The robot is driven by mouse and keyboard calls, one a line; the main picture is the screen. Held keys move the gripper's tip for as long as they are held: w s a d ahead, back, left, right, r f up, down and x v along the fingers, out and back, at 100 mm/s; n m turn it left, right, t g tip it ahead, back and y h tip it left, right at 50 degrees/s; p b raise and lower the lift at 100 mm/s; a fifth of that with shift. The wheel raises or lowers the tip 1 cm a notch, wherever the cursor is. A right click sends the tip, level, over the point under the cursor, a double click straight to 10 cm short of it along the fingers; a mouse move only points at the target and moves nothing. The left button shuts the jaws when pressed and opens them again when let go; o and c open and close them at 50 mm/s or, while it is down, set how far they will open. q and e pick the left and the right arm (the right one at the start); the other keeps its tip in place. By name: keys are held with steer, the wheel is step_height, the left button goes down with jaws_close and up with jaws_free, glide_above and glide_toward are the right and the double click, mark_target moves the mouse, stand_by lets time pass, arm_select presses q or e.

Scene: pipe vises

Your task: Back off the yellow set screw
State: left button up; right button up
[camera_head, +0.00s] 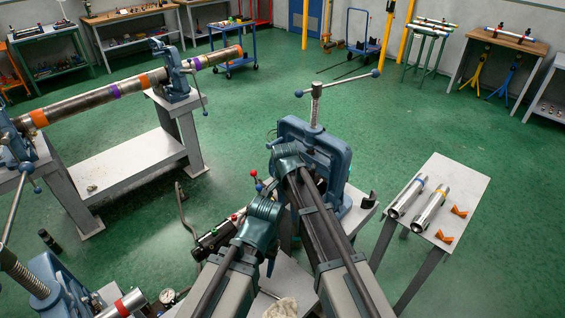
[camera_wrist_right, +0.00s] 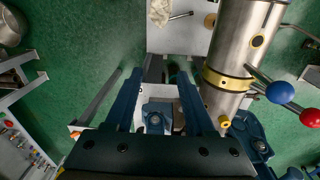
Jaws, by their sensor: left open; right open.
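In the right wrist view a steel pipe (camera_wrist_right: 240,45) lies to the right of my right gripper (camera_wrist_right: 159,78). It carries a yellow band (camera_wrist_right: 228,82). A small yellow ring-shaped piece (camera_wrist_right: 224,121), which looks like the yellow set screw, shows at the band's lower side. My right gripper is open and empty, its fingers beside the pipe. In the head view my right gripper (camera_head: 286,150) is in front of a blue vise (camera_head: 330,150). My left gripper (camera_head: 265,208) is lower, beside the dark fitting (camera_head: 215,238); its fingertips are mostly hidden. The screw cannot be made out there.
Levers with a blue ball (camera_wrist_right: 277,92) and a red ball (camera_wrist_right: 310,118) stick out near the pipe. A side table (camera_head: 470,185) at right holds two steel pipes and orange pieces. A long banded pipe (camera_head: 85,104) spans vises at left. Green floor behind is open.

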arm_select(q)
step_height(320, 180, up, 11)
steer(key=p, duration=0.8)
steer(key=shift+p, duration=0.35)
arm_select(e)
steer(key=w+r+m, duration=0.5)
steer(key=w, duration=0.3)
steer(key=w+a+r+m, duration=0.1)
steer(key=w+r+m, duration=0.4)
steer(key=w, duration=0.3)
steer(key=shift+w+a+r+m+y, duration=0.3)
steer(key=shift+r+m, duration=0.1)
steer(key=shift+r, duration=0.15)
steer(key=shift+f, duration=0.1)
step_height(320, 180, down, 14)
steer(key=b, duration=1.3)
steer(key=shift+r+b, duration=0.2)
steer(key=shift+b, duration=0.2)
arm_select(q)
step_height(320, 180, down, 14)
steer(key=shift+r, duration=0.2)
arm_select(e)
steer(key=shift+r, duration=0.1)
jaws_close()
